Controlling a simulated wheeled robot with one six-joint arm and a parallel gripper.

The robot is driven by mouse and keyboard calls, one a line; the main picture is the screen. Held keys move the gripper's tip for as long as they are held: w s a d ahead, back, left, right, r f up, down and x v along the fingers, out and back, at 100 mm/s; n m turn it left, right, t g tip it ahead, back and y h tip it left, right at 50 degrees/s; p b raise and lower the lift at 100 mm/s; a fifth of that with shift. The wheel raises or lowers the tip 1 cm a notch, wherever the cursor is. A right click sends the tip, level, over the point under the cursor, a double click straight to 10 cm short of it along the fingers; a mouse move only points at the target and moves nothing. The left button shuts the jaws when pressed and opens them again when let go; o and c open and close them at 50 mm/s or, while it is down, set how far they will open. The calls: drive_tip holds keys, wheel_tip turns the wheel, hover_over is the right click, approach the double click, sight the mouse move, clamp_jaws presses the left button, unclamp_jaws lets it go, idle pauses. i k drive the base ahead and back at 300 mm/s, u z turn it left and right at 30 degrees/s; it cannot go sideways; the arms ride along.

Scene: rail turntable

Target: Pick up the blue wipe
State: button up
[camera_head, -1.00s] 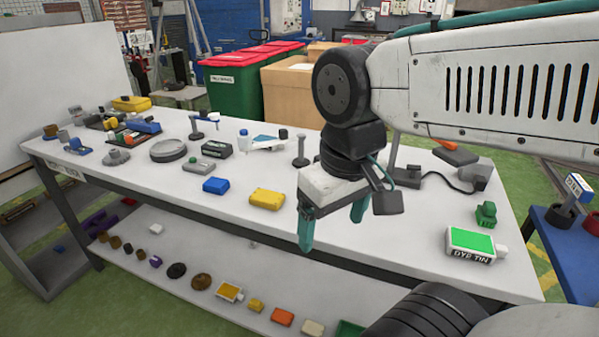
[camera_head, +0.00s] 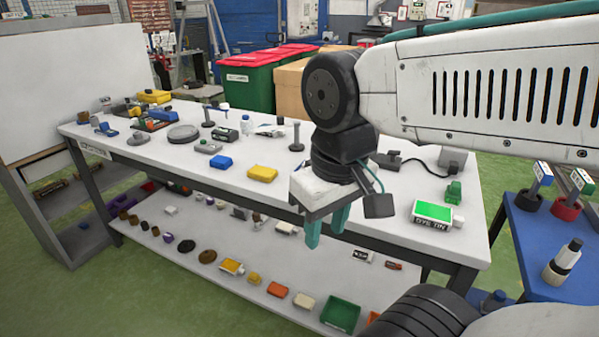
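A small blue block-like item (camera_head: 221,162), which looks like the blue wipe, lies flat on the white tabletop near its front edge. It sits just left of a similar yellow item (camera_head: 262,173). Its exact nature is too small to tell. My gripper (camera_head: 327,230) hangs in front of the table, right of and nearer than both items. Its two teal fingers point down and stand apart with nothing between them. The blue item is clear of my gripper and not covered.
The white table (camera_head: 350,205) also holds a green-topped tin (camera_head: 432,212), a round grey disc (camera_head: 183,133) and small posts. A lower shelf (camera_head: 205,279) carries several small parts. A blue cart (camera_head: 545,235) stands at right. Open green floor (camera_head: 90,295) lies at front left.

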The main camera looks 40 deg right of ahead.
sight(222, 162)
drive_tip(key=u, duration=1)
drive_tip(key=i, duration=0.55)
drive_tip(key=z, duration=2.1)
